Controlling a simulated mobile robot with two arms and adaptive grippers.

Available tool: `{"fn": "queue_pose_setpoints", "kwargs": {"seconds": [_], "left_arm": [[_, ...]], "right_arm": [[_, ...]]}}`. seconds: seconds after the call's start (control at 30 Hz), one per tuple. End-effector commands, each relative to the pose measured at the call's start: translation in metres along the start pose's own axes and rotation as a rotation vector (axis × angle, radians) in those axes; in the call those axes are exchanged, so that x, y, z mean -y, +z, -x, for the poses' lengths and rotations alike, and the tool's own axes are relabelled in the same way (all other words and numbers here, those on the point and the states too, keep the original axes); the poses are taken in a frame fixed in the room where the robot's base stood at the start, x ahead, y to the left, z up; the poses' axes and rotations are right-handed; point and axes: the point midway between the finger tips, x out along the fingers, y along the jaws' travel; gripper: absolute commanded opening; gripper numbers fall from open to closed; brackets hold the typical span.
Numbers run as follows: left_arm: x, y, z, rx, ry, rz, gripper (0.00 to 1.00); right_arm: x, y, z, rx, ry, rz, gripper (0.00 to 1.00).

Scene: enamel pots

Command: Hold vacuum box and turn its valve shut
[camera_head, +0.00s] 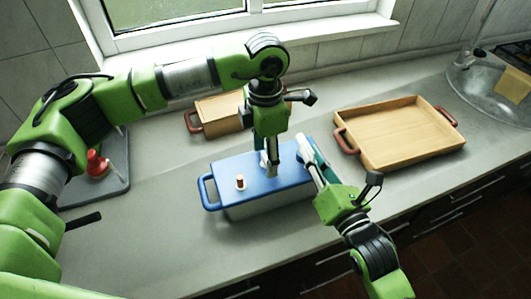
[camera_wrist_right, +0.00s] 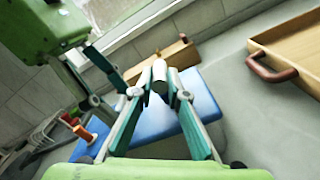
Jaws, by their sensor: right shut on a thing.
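The vacuum box (camera_head: 238,211) stands on the counter, with a blue lid, a grey body and a blue handle at its left end.
A wooden tray (camera_head: 399,158) with red-brown handles stands at the right, and a smaller wooden box (camera_head: 217,116) behind. A grey tray (camera_head: 115,181) with a red object (camera_head: 97,163) lies at the left. The counter before the box is clear.

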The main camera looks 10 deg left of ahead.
Motion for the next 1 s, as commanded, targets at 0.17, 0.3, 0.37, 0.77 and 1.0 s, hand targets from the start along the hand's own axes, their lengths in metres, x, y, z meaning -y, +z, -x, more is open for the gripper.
{"fn": "queue_pose_setpoints", "kwargs": {"seconds": [0.17, 0.3, 0.37, 0.77, 1.0], "left_arm": [[0.001, 0.0, 0.0, 0.0, -0.001, -0.002, 0.51], [0.001, 0.001, 0.006, 0.002, 0.0, -0.003, 0.51], [0.0, 0.001, 0.013, 0.003, 0.001, -0.003, 0.51], [0.0, 0.001, 0.093, 0.003, 0.001, -0.002, 0.51], [0.0, 0.0, 0.118, 0.001, 0.0, -0.002, 0.51]], "right_arm": [[0.0, 0.0, 0.0, 0.0, 0.0, 0.0, 0.0], [0.0, 0.0, 0.0, 0.0, 0.0, 0.0, 0.0], [0.0, 0.0, 0.0, 0.0, 0.0, 0.0, 0.0], [0.0, 0.0, 0.0, 0.0, 0.0, 0.0, 0.0], [0.0, 0.0, 0.0, 0.0, 0.0, 0.0, 0.0]]}}
